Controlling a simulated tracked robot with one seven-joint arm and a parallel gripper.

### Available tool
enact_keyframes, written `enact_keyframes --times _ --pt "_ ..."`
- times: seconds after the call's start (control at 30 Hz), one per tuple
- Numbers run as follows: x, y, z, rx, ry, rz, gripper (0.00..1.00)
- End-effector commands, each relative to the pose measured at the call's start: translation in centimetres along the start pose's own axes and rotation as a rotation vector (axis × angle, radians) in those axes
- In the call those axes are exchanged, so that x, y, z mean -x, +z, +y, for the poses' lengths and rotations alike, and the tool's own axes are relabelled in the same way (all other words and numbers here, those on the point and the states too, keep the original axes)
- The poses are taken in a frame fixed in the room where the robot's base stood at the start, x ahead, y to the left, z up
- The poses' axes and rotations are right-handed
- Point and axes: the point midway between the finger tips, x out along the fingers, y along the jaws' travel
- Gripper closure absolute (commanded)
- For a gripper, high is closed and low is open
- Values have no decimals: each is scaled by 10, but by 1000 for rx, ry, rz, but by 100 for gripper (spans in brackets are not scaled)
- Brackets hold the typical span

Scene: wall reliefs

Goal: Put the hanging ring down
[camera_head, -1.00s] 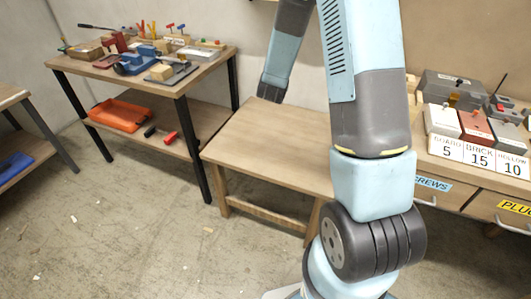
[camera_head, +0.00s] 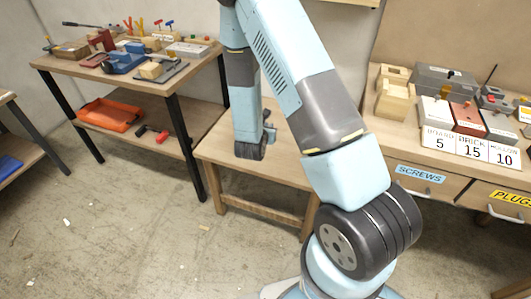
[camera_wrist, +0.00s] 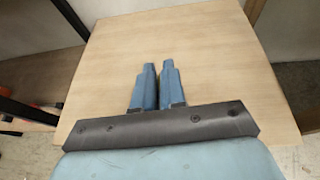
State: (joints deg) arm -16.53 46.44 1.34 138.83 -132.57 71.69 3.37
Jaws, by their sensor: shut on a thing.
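My gripper (camera_wrist: 157,66) shows in the wrist view with its two blue fingers nearly together, a thin gap between them. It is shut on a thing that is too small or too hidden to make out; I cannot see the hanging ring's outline. The fingers point over the bare top of the low wooden table (camera_wrist: 205,45), and their height above it is hard to tell. In the head view the gripper (camera_head: 269,128) is small and partly behind my wrist, over the same table (camera_head: 213,150).
The low table's visible top is clear. A workbench (camera_head: 62,66) with tools stands left, an orange tray (camera_head: 110,115) on its shelf. At right, a drawer bench (camera_head: 421,174) bears wooden blocks (camera_head: 395,100), boxes and number cards. My arm hides part of the table.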

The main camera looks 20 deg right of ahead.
Motion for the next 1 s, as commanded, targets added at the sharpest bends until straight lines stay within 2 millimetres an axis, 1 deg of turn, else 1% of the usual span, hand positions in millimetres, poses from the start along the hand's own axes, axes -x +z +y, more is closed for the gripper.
enact_keyframes --times 0.03,0.13,0.23,0.37,0.47,0.87,1.0 --pt "7 -16 -6 2 -15 4 100" --pt "18 -36 -21 -12 -45 2 100" --pt "27 -49 -32 -23 -64 3 100" --pt "30 -56 -38 -31 -75 0 100" --pt "20 -58 -34 -34 -78 0 100" --pt "-56 -64 6 -35 -77 0 100" --pt "-80 -81 16 -33 -77 2 100"
